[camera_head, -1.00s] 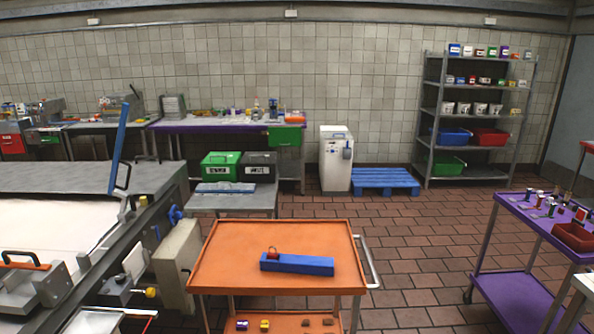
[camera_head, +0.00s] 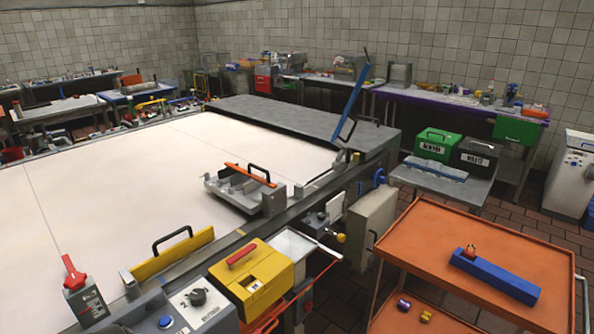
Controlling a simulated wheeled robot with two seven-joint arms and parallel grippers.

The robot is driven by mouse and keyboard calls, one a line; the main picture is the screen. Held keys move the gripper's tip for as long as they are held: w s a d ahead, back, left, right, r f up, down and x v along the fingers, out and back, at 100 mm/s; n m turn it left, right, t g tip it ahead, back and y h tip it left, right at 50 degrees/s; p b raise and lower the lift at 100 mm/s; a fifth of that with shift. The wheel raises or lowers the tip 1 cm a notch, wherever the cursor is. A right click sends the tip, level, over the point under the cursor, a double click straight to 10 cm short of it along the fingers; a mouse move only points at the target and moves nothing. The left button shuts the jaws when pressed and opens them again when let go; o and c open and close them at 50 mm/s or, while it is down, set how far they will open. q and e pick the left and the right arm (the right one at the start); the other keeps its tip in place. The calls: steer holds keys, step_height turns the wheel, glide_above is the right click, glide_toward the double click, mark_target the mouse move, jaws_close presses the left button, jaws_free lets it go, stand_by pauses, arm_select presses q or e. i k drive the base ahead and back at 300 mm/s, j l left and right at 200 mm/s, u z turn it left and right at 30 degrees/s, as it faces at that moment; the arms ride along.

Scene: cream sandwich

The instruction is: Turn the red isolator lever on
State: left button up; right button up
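A red lever (camera_head: 72,271) tops a dark grey box (camera_head: 86,303) at the lower left, beside the large white work surface. The lever tilts up and to the left. The box has a label on its front that is too small to read. I take this as the red isolator lever, and I cannot tell from here whether it stands on or off. Neither of my grippers shows in the head view.
Right of the lever are a grey panel (camera_head: 203,296) with a black knob, a blue button (camera_head: 165,321) and a yellow box (camera_head: 250,275) with a red handle. An orange cart (camera_head: 455,235) carries a blue block. Dark tiled floor shows at the right.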

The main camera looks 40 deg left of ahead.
mark_target(251, 248)
steer(key=u, duration=1.7)
